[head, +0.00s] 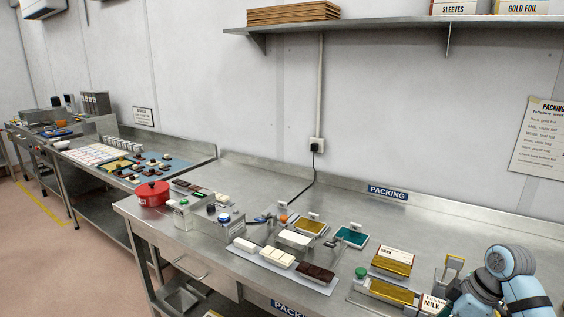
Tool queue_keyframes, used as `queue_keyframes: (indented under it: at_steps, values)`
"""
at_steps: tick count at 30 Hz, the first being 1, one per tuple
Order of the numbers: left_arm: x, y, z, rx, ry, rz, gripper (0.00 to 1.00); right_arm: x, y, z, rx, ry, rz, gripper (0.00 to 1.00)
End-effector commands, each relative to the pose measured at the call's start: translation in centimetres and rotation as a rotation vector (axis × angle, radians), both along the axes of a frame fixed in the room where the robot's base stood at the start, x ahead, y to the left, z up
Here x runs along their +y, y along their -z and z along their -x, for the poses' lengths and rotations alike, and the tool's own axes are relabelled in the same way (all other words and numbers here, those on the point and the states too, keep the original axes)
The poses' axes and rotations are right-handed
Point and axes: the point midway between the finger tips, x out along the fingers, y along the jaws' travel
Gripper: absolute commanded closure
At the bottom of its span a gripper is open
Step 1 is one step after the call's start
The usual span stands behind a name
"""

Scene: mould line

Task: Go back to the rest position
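Part of one of my arms, blue and grey, shows in the lower right corner of the head view, by the front of the packing bench (245,188). Its gripper cannot be made out; it lies outside the frame or behind the arm links. No arm comes in from the left, and my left gripper is out of view. The arm links overlap the view of a box marked MILK (432,304) and the bench top around it. I cannot tell whether they touch anything.
A tray with white, cream and dark bars (317,272), a gold-wrapped stack (393,261), a green-topped item (361,272) and a teal tray (351,236) stand on the bench. A red pot (152,193) is at its left end. A shelf (400,22) hangs above. The bench's back right is clear.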

Motion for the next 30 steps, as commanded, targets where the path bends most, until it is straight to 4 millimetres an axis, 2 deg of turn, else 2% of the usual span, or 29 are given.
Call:
queue_keyframes:
  at_steps: [8,12,18,23,30]
  values:
    - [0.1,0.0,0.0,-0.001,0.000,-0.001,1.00,3.7,7.1,3.0,0.045,0.087,0.080,0.37]
    - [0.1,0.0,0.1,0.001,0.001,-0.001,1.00,6.5,11.1,6.1,0.047,0.166,0.114,0.37]
    - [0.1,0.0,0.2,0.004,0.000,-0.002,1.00,10.6,15.2,11.9,0.027,0.327,0.128,0.37]
    - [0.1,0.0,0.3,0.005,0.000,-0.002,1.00,13.0,16.2,16.9,-0.005,0.488,0.115,0.37]
    - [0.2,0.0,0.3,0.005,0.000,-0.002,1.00,14.6,14.6,23.6,-0.056,0.765,0.087,0.37]
